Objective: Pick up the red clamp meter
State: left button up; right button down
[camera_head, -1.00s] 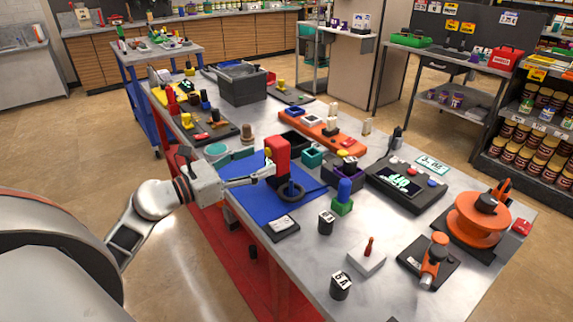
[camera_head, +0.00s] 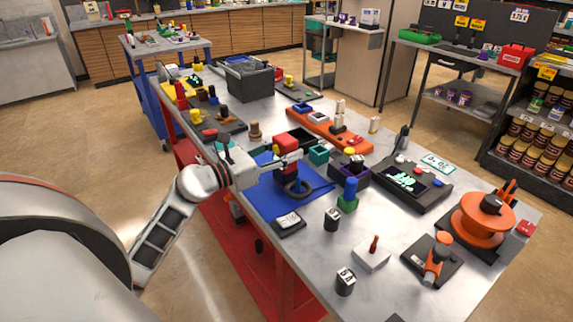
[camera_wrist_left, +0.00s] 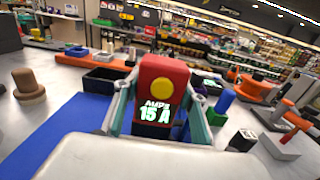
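The red clamp meter (camera_head: 285,143) stands upright on the blue mat (camera_head: 265,203) near the table's left edge, by a dark ring (camera_head: 298,188). In the left wrist view the clamp meter (camera_wrist_left: 162,76) faces me, with a yellow button and a display reading "15 A". My left gripper (camera_head: 284,162) reaches in from the left at the meter's height. In the left wrist view its fingers (camera_wrist_left: 160,108) lie on either side of the meter, with narrow gaps low down; it looks open. The meter's lower part is hidden. My right gripper is not in view.
A blue and green piece (camera_head: 349,196) stands to the right. A wooden knob (camera_wrist_left: 28,86) stands left in the wrist view. The table's front left edge is close to my arm.

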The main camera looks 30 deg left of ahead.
pick_arm(q)
jog(key=c, duration=0.4)
jog(key=shift+r, duration=0.15)
